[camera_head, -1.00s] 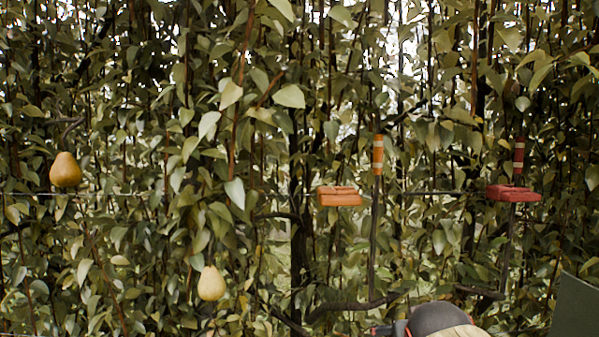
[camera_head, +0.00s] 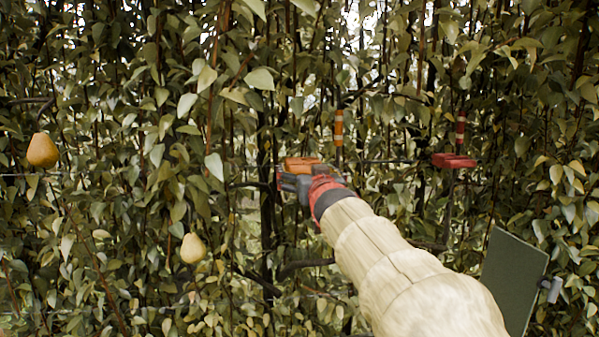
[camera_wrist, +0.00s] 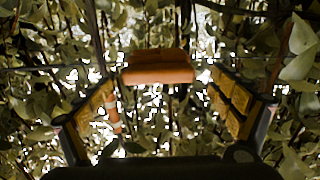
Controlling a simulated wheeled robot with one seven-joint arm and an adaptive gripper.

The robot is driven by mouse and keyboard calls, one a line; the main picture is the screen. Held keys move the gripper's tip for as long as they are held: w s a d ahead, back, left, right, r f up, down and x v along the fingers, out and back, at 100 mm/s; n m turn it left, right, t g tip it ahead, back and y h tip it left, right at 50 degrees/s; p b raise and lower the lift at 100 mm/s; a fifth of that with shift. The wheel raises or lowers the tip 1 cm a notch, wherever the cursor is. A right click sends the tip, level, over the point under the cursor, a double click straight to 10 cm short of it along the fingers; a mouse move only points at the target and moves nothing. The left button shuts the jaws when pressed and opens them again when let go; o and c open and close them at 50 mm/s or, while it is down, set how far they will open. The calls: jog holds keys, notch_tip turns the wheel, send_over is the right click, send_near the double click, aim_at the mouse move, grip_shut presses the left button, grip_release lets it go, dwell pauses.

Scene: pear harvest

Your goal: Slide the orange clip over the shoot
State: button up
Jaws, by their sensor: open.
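The orange clip (camera_head: 302,162) hangs at the wire in the head view, left of the shoot with orange and white bands (camera_head: 339,128). In the wrist view the clip (camera_wrist: 157,67) shows ahead, between the two fingertips and near their far ends. My gripper (camera_head: 288,182) is at the clip in the head view, its fingers partly hiding the clip's lower side. In the wrist view my gripper (camera_wrist: 162,84) is open, with a gap visible on each side of the clip. The banded shoot (camera_wrist: 113,113) shows beside the left finger there. The shoot's lower part is hidden by my arm in the head view.
A red clip (camera_head: 454,160) sits by a red-banded shoot (camera_head: 460,127) to the right. Two pears, one upper (camera_head: 42,150) and one lower (camera_head: 193,248), hang at the left. Dense leaves and dark branches surround the clips. A dark green panel (camera_head: 514,280) stands at lower right.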

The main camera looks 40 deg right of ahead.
aim_at(307, 171)
jog(key=shift+x, duration=1.55)
jog(key=shift+d, duration=0.1)
jog(key=shift+c, duration=0.6)
jog(key=c, duration=1.5)
jog(key=shift+c, duration=0.3)
